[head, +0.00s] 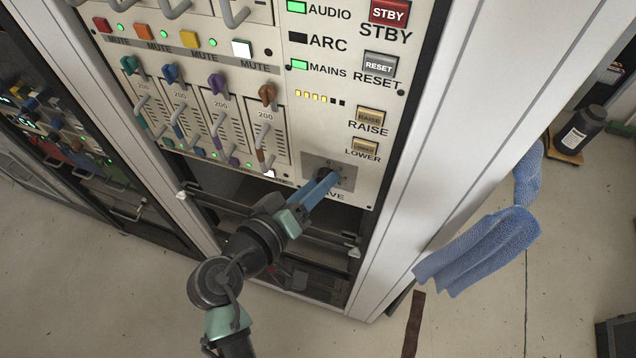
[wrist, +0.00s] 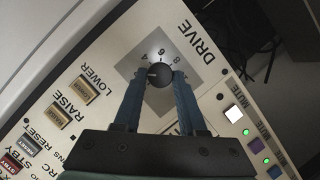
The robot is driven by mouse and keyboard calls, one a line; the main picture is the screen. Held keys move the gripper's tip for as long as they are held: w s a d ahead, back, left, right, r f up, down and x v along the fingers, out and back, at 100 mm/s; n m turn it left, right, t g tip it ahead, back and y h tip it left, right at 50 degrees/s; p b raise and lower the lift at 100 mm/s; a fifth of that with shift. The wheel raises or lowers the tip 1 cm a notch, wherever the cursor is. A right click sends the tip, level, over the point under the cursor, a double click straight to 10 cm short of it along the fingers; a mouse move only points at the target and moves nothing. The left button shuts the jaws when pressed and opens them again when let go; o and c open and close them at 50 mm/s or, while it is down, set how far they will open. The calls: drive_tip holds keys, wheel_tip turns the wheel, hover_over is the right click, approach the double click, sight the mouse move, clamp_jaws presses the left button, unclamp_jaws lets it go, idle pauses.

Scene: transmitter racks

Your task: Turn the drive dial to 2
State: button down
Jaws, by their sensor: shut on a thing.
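The drive dial (wrist: 160,75) is a round black knob on a grey square plate (wrist: 185,48), with the word DRIVE beside it in the wrist view. Marks 4, 6 and 8 show around it. A light pointer mark sits at the knob's left side in that view; the number there is not readable. My gripper (wrist: 161,80) has its two blue fingers on either side of the knob, shut on it. In the head view my gripper (head: 330,178) reaches the plate (head: 346,163) at the panel's lower right and hides most of the dial.
LOWER (head: 365,145) and RAISE (head: 369,116) buttons sit just above the dial. Coloured-handled modules (head: 217,115) stand to its left. An open rack bay lies below.

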drive_tip(key=shift+f, duration=0.1)
idle(0.3)
drive_tip(key=shift+c, duration=2.4)
unclamp_jaws()
drive_tip(key=b+v, duration=0.2)
drive_tip(key=v, duration=1.1)
drive_tip(key=shift+b, duration=0.3)
drive_tip(key=shift+s+f, duration=0.1)
